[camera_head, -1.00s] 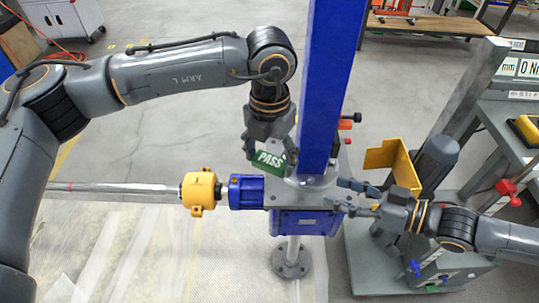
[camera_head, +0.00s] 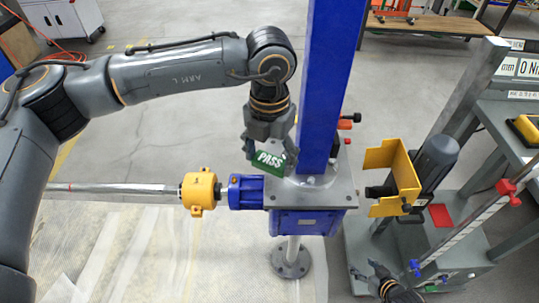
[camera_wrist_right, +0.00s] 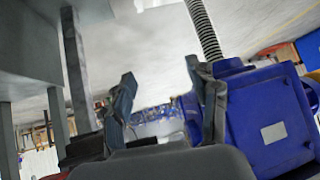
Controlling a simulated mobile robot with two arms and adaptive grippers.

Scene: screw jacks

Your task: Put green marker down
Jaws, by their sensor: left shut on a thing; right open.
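The green marker (camera_head: 268,161), a small plate lettered PASS, is in my left gripper (camera_head: 271,150). The left gripper points down and is shut on the marker, beside the blue column (camera_head: 331,80) and over the back left edge of the grey top plate of the blue gearbox (camera_head: 308,222). I cannot tell whether the marker touches the plate. My right gripper (camera_head: 370,273) is low at the right of the head view, apart from the gearbox. In the right wrist view its open fingers (camera_wrist_right: 165,95) have nothing between them, with a blue housing (camera_wrist_right: 268,125) to the right.
A yellow coupling (camera_head: 198,191) and a shaft (camera_head: 110,188) extend left from the gearbox. A yellow bent guard (camera_head: 397,175) stands at the right near a grey motor (camera_head: 436,160). A red plate (camera_head: 440,216) lies beside it. Open floor shows behind the arm.

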